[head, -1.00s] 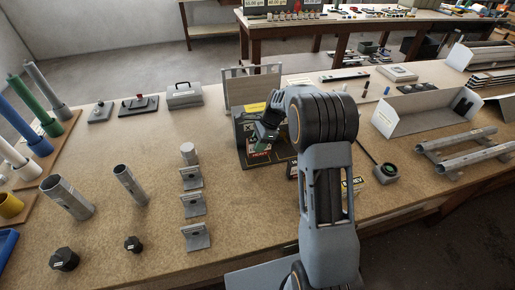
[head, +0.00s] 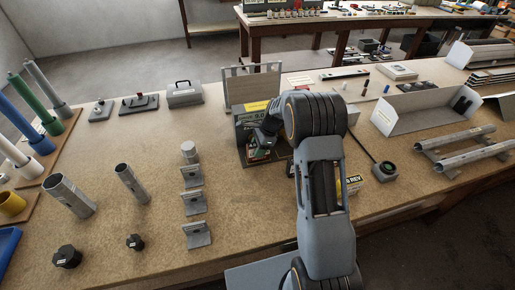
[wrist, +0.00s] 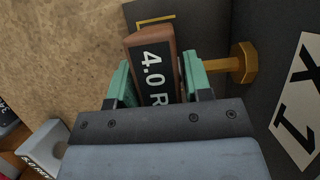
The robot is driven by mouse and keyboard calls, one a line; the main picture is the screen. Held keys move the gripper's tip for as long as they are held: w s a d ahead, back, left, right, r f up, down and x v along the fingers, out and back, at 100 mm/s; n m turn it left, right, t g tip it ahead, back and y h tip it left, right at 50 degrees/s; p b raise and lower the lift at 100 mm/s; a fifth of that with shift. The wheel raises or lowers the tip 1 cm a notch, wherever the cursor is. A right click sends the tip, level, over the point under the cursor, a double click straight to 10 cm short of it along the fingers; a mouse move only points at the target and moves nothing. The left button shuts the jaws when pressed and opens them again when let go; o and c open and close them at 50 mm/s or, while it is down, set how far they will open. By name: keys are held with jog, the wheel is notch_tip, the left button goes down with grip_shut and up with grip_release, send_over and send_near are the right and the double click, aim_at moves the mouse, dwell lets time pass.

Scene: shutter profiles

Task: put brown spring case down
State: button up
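In the wrist view, the brown spring case (wrist: 154,70) stands between the green fingertips of my gripper (wrist: 158,80). Its dark label reads "4.0 R", the rest cut off. The fingers lie close along both its sides and look shut on it. It is just over or on a dark board (wrist: 215,22) with a yellow outline; contact underneath cannot be seen. In the head view my gripper (head: 262,146) points down in front of a dark upright panel (head: 246,120), and the case cannot be made out clearly.
A brass, bolt-like peg (wrist: 240,64) lies right of the right finger.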

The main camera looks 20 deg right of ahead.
jog(key=shift+r, duration=0.1)
jog(key=v, duration=1.1)
jog(key=shift+d+b, duration=0.1)
jog(key=shift+b, duration=0.3)
jog(key=shift+r, duration=0.45)
jog(key=s+a+r+n+t+h, duration=0.2)
jog(key=s+r+n, duration=0.1)
jog(key=s+n, duration=0.6)
jog(key=s+a+r+n+t+h, duration=0.2)
jog(key=s+n, duration=0.7)
jog(key=s, duration=0.7)
jog(key=shift+s+a+r, duration=0.15)
jog(key=shift+s+r, duration=0.2)
jog(key=shift+a, duration=0.1)
